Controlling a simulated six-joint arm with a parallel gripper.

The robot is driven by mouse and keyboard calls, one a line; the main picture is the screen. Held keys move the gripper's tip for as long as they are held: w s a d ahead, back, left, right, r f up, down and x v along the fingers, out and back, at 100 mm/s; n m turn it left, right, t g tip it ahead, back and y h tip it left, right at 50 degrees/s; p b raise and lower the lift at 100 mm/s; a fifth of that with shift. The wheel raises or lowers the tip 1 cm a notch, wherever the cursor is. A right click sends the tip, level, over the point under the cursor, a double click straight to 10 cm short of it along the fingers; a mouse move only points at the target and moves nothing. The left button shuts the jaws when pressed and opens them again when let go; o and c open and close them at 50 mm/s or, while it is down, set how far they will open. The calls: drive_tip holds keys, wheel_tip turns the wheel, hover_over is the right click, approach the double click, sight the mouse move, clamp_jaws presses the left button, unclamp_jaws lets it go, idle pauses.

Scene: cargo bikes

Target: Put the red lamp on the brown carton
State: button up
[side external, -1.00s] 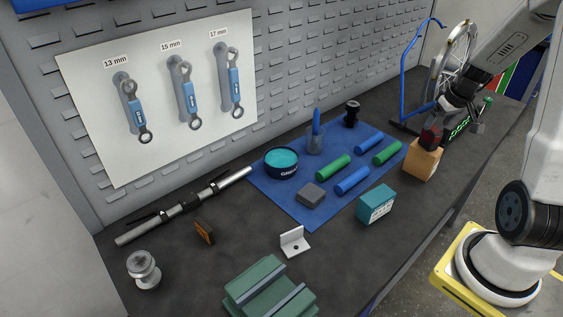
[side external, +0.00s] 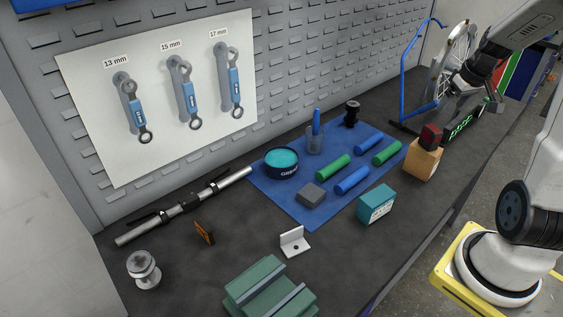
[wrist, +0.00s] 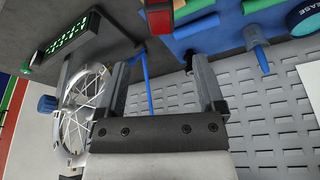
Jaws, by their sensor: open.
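The red lamp (side external: 430,135), a small dark-red block with a dark part, sits on top of the brown carton (side external: 424,163) at the right of the bench. It appears to rest on the carton's top, apart from my gripper. In the wrist view the red lamp (wrist: 159,15) shows at the top edge; the carton cannot be made out there. My gripper (wrist: 163,70) is open, with nothing between its two fingers. In the side view my gripper (side external: 468,80) is above and to the right of the lamp, in front of the wheel, and its fingertips are hard to make out.
A wheel (side external: 460,55) in a blue stand (side external: 404,85) and a green-lit display (side external: 461,127) stand close behind my gripper. A blue mat (side external: 300,212) with grips and a tin lies left of the carton. A teal box (side external: 376,204) is nearer.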

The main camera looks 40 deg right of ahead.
drive_tip(key=shift+a, duration=0.15)
drive_tip(key=w+a+f+n, duration=0.1)
drive_tip(key=w+a+f, duration=0.15)
drive_tip(key=a, duration=0.55)
drive_tip(key=w+a+f+n, duration=0.15)
drive_tip(key=w+a, duration=0.25)
drive_tip(key=a, duration=0.4)
drive_tip(key=s+a+f+n, duration=0.1)
drive_tip(key=a+f, duration=0.1)
drive_tip(key=a, duration=0.5)
drive_tip(key=s+a+f+n+y, duration=0.1)
drive_tip(key=s+a+f, duration=0.1)
drive_tip(key=a, duration=0.6)
drive_tip(key=shift+s+g, duration=0.15)
drive_tip(key=shift+g, duration=0.15)
